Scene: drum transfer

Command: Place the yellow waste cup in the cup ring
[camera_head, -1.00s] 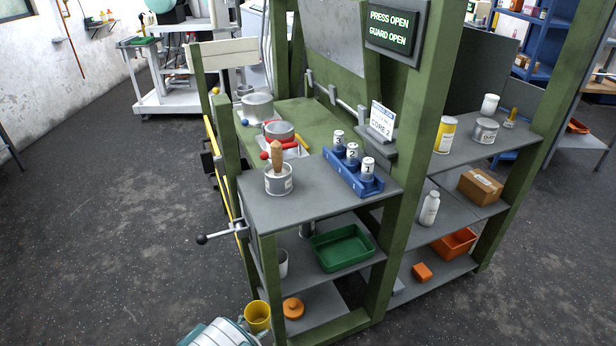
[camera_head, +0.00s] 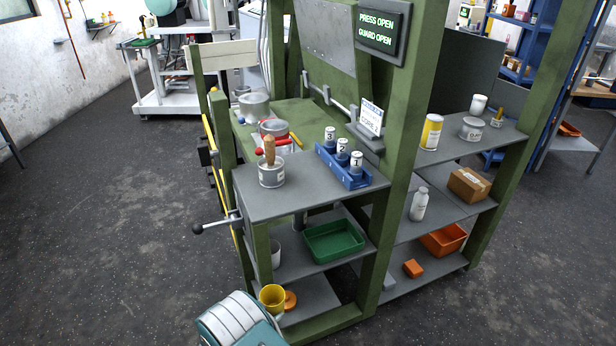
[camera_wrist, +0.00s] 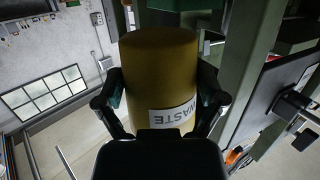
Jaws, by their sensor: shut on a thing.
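The yellow waste cup (camera_head: 272,298) is near the bottom of the head view, by the lower left corner of the green frame. In the wrist view the cup (camera_wrist: 160,62) fills the middle, with a white WASTE label facing the camera. My gripper (camera_wrist: 161,95) is shut on it, one dark finger on each side. In the head view my teal arm covers the fingers. I cannot make out the cup ring for certain in either view.
A lever with a black knob (camera_head: 197,229) juts left from the frame. An orange lid (camera_head: 290,300) lies on the bottom shelf (camera_head: 318,297). A green tray (camera_head: 334,241) and a grey cup (camera_head: 275,253) are on the shelf above. Open floor lies left.

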